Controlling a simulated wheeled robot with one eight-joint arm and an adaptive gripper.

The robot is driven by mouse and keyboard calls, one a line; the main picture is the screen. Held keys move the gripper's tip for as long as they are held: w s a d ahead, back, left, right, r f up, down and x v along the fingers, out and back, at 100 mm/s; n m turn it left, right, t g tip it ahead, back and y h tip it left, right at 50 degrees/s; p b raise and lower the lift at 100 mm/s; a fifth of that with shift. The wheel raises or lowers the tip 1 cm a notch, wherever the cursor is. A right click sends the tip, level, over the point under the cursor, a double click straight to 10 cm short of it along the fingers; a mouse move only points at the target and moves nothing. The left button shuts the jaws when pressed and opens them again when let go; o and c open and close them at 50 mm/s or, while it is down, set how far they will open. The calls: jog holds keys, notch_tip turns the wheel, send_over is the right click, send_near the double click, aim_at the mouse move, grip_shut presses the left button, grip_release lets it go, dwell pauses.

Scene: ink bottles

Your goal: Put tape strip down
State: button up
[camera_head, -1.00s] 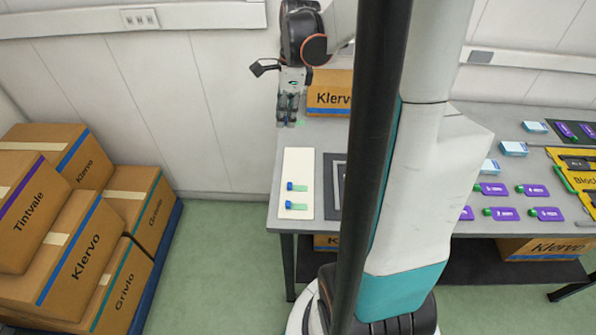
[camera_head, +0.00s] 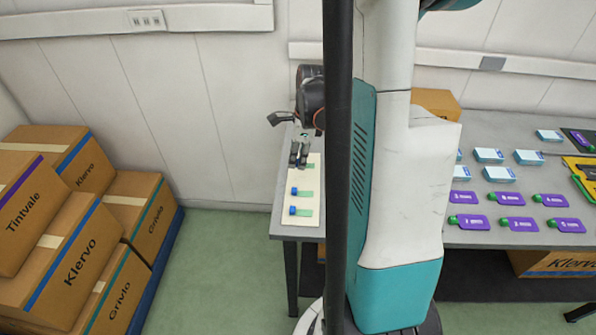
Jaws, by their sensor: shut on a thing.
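My gripper (camera_head: 299,163) is shut on a tape strip (camera_head: 311,165), low over the far end of a white board on the left side of the table. Only a small green piece of that strip shows beside the fingers. I cannot tell whether it touches the board. On the white board (camera_head: 312,226) lie two more green strips with blue ends, a nearer one (camera_head: 306,211) and a middle one (camera_head: 306,193), both in front of my gripper.
The grey table (camera_head: 283,222) has its left edge close to the board. To the right are purple bottle-shaped items (camera_head: 468,222) with green caps and several light-blue boxes (camera_head: 500,174). Cartons (camera_head: 80,240) are stacked on the floor at left. My column hides the table's middle.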

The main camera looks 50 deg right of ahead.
aim_at(298, 177)
jog(key=shift+f+b, duration=0.8)
jog(key=shift+f, duration=1.35)
jog(key=shift+f+b, duration=0.3)
jog(key=o, duration=0.7)
jog(key=shift+r, duration=0.1)
jog(key=r+p, duration=0.1)
jog(key=r, duration=0.3)
jog(key=s+r+p, duration=0.1)
jog(key=r+p, duration=0.1)
jog(key=r, duration=0.2)
jog(key=d+r+p, duration=0.1)
jog(key=r+p, duration=0.1)
jog(key=r, duration=0.2)
jog(key=shift+s+r, duration=0.15)
jog(key=shift+s, duration=0.05)
